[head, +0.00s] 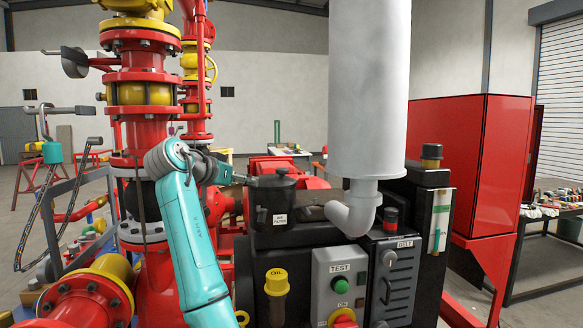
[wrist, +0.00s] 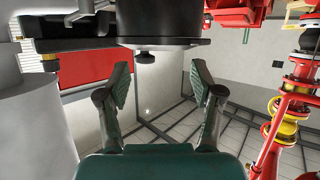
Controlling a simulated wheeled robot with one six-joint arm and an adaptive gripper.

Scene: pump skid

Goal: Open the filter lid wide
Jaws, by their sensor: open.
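The black air filter housing (head: 268,202), with a white label, stands on the dark engine block in the head view. Its round black lid (head: 272,182) sits level on top and looks closed. A small knob (head: 282,171) stands on the lid. My gripper (head: 246,180) is at the left side of the lid, level with its rim. In the wrist view my gripper (wrist: 160,84) is open and empty. There the lid (wrist: 165,43) and its knob (wrist: 145,57) appear inverted, beyond the fingertips and between them. Whether a finger touches the lid cannot be told.
A thick grey exhaust pipe (head: 368,90) rises right of the filter, with its elbow (head: 350,214) close by. Red piping (head: 140,130) stands left of my arm. A control box (head: 340,280) with a green button is in front. The space above the lid is clear.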

